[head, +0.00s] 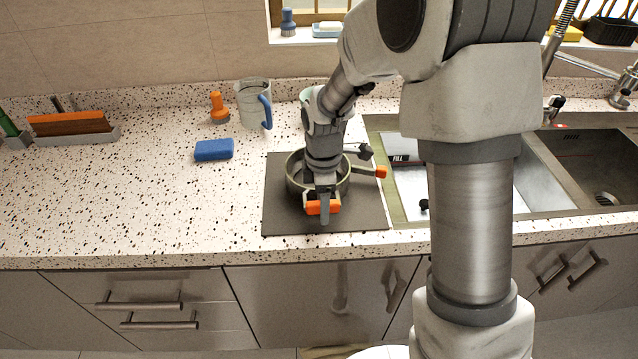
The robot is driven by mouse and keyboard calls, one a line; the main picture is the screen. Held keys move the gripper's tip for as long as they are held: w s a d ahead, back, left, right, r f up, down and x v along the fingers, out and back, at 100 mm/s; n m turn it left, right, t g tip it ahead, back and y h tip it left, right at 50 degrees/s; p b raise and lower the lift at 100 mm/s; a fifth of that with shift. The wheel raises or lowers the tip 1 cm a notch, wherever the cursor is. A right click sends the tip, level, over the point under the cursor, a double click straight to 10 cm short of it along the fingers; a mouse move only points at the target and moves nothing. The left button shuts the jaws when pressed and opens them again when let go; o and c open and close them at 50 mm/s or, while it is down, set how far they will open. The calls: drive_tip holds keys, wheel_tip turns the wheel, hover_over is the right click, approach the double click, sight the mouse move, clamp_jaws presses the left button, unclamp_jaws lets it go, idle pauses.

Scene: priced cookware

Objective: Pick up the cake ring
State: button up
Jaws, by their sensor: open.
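The cake ring (296,176) is a round, grey metal ring with upright walls, on a dark square mat (285,216) on the counter. An orange-tipped piece (381,172) sticks out at its right. My gripper (324,206) points down over the ring's near side, with its jaws open. One grey finger shows in front of an orange block (311,208) at the ring's near edge. I cannot tell whether the block belongs to the ring. The other finger and any contact with the ring are hidden. My wrist covers part of the ring's inside and far wall.
A blue sponge (214,150), an orange-handled item (218,107) and a clear jug (254,103) with a blue handle stand behind left. A sink (535,185) lies to the right. A rack with brown boards (70,123) is far left. The left counter is largely clear.

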clamp_jaws()
drive_tip(key=shift+r, duration=0.1)
idle(0.4)
drive_tip(key=shift+w+r, duration=0.1)
drive_tip(key=shift+r, duration=0.5)
wheel_tip(320, 180, up, 3)
drive_tip(key=shift+r, duration=0.1)
drive_tip(key=w+d+r, duration=0.4)
drive_tip(key=d+r, duration=0.2)
drive_tip(key=d, duration=0.4)
drive_tip(key=shift+w+d+r+p, duration=0.25)
drive_tip(key=shift+w+d+p, duration=0.1)
drive_tip(key=shift+w, duration=0.05)
drive_tip(key=shift+s, duration=0.15)
